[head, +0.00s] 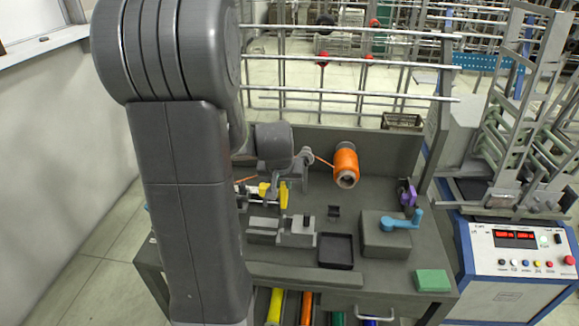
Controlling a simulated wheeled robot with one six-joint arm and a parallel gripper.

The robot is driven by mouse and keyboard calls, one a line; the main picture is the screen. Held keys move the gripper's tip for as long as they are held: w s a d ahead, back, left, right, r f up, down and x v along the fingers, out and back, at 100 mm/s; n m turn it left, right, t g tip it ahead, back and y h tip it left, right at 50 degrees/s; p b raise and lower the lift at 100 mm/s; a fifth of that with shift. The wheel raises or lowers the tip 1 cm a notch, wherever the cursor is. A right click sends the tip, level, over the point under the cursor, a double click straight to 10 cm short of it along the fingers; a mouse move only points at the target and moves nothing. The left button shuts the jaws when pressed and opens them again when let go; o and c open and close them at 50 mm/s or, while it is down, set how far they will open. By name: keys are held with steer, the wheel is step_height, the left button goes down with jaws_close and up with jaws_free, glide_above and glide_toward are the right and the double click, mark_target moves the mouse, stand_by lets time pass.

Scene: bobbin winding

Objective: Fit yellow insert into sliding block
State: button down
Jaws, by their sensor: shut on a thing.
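My gripper (280,184) is at the left middle of the bench, under my grey wrist. It is shut on a small yellow piece (284,197), which looks like the yellow insert and points downward. My arm and wrist hide part of the grip, and the fingertips are too small to make out. A second yellow part (264,190) shows just left of it. The grey sliding block (298,231) stands on the bench below and slightly right of the gripper, on or beside a stepped grey fixture (263,230). The insert appears above and apart from the block.
Right of the block are a black tray (335,252), a grey box with a blue crank (401,220) and a green pad (432,280). An orange thread spool (345,163) sits behind. A purple part (406,192) stands at the right. A control box (517,250) is beyond the bench.

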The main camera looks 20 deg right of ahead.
steer(key=shift+s+d+r, duration=0.1)
steer(key=shift+d+r, duration=0.15)
steer(key=shift+d, duration=0.2)
step_height(320, 180, down, 7)
steer(key=b, duration=0.4)
steer(key=shift+b, duration=0.35)
steer(key=shift+s+r, duration=0.1)
steer(key=shift+s, duration=0.05)
steer(key=shift+b, duration=0.3)
step_height(320, 180, down, 6)
steer(key=b, duration=0.5)
stand_by(0.4)
steer(key=shift+b, duration=0.3)
